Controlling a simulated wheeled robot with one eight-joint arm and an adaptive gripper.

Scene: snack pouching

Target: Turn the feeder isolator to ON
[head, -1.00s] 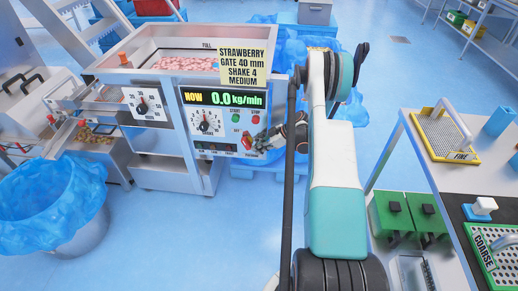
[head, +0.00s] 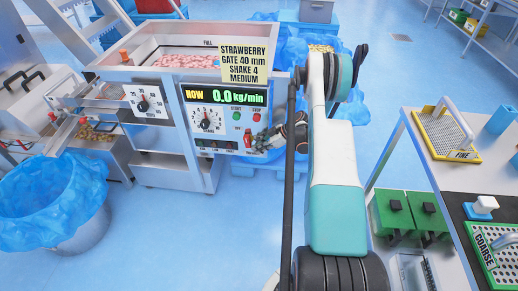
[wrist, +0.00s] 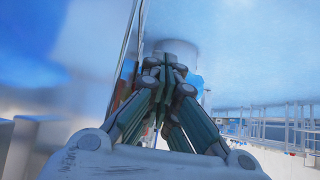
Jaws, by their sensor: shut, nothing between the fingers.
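The feeder isolator's red handle (head: 248,138) is at the lower right of the feeder's front panel (head: 222,128) in the head view. It looks about upright, but its label is too small to read. My gripper (head: 260,141) is just right of the handle, close to the panel. I cannot tell whether it touches the handle. In the wrist view my gripper (wrist: 168,75) has its fingers together with nothing between them. The feeder display (head: 223,96) reads 0.0 kg/min.
A yellow sign (head: 244,62) stands over the panel's top right. A bin with a blue liner (head: 50,205) stands at the left. A bench with a FINE screen (head: 445,135) and a COARSE screen (head: 493,249) is at the right. The floor between is clear.

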